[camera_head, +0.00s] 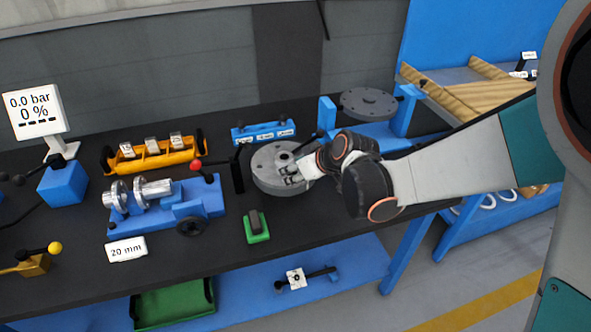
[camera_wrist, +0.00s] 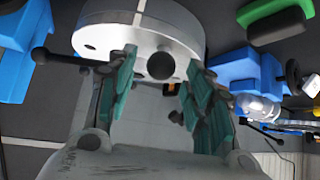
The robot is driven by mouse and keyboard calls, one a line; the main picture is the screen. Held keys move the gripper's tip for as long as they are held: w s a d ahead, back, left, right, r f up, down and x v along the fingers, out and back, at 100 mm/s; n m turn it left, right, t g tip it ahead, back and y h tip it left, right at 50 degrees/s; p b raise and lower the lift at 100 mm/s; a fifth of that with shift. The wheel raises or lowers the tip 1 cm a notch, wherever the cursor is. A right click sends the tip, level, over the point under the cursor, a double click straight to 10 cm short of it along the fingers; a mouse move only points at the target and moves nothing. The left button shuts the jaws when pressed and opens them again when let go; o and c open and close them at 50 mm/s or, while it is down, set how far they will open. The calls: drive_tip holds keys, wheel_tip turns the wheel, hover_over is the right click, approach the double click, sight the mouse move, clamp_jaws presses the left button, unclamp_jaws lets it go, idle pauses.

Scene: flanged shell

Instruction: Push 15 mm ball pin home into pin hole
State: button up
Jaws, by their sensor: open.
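The grey flanged shell (camera_head: 264,176) is a round metal disc on the dark bench, and its side fills the top of the wrist view (camera_wrist: 150,38). My gripper (camera_head: 292,174) reaches it from the right, close over its right part. In the wrist view, my gripper (camera_wrist: 160,78) is open, with teal finger pads apart to left and right. A dark ball (camera_wrist: 160,66), probably the ball pin's head, shows between the fingertips against the shell's edge. The pin shaft and the pin hole are hidden, so I cannot tell how deep the pin sits or whether the fingers touch it.
A blue labelled rack (camera_head: 263,132) and an orange rack (camera_head: 153,154) stand behind. A blue fixture (camera_head: 205,200) with a red-knobbed lever is left, and a green block (camera_head: 256,228) is in front. A second grey disc (camera_head: 368,103) rests on a blue stand at back right.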

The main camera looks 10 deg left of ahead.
drive_tip(key=s+d+r, duration=0.2)
drive_tip(key=s+d, duration=0.6)
drive_tip(key=d, duration=0.3)
drive_tip(key=shift+s+d, duration=0.1)
